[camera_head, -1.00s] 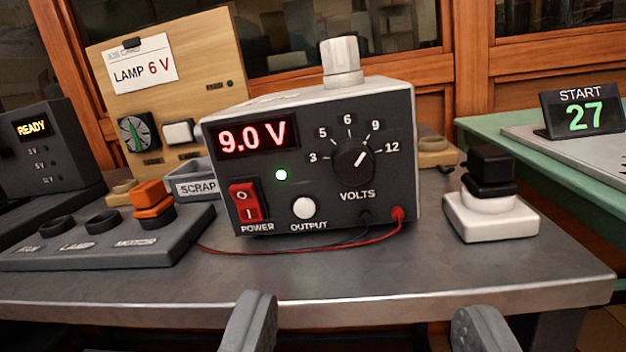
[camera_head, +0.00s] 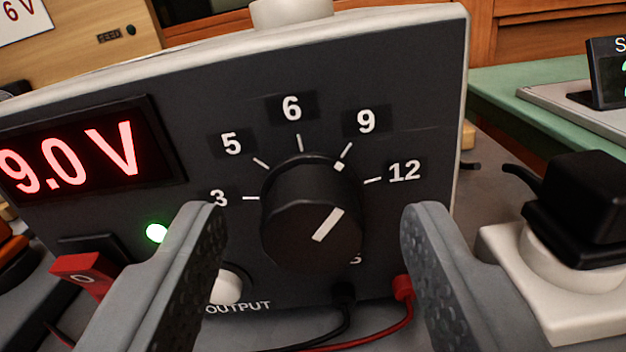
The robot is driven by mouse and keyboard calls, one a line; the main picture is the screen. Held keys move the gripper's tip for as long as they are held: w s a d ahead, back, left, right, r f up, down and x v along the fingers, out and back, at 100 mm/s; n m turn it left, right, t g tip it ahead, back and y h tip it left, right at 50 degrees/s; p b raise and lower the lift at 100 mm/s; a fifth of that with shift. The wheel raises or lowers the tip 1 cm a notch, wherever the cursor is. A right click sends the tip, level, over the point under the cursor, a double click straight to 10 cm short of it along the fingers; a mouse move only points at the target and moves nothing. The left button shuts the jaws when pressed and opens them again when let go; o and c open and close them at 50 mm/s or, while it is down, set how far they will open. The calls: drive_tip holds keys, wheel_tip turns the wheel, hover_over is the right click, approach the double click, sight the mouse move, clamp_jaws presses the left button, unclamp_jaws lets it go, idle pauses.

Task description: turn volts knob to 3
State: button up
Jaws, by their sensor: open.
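The black volts knob (camera_head: 300,222) is on the dark front panel of the power supply (camera_head: 400,80). Its white pointer line slants up and right, toward the 9 mark. The marks 3, 5, 6, 9 and 12 run in an arc over it from left to right. The red display (camera_head: 75,155) reads 9.0 V and a green light (camera_head: 156,233) is lit. My gripper (camera_head: 312,215) is open, with one finger on each side of the knob and visible gaps between. The VOLTS label is mostly hidden behind the knob.
The red power switch (camera_head: 80,270) and white output button (camera_head: 228,287) are at lower left, partly behind my left finger. Black and red leads (camera_head: 404,288) plug in below the knob. A white block with a black plug (camera_head: 575,210) stands at right, close to my right finger.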

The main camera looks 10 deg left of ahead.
drive_tip(key=shift+w, duration=0.35)
drive_tip(key=shift+c, duration=0.2)
drive_tip(key=c, duration=0.9)
drive_tip(key=shift+c, duration=0.2)
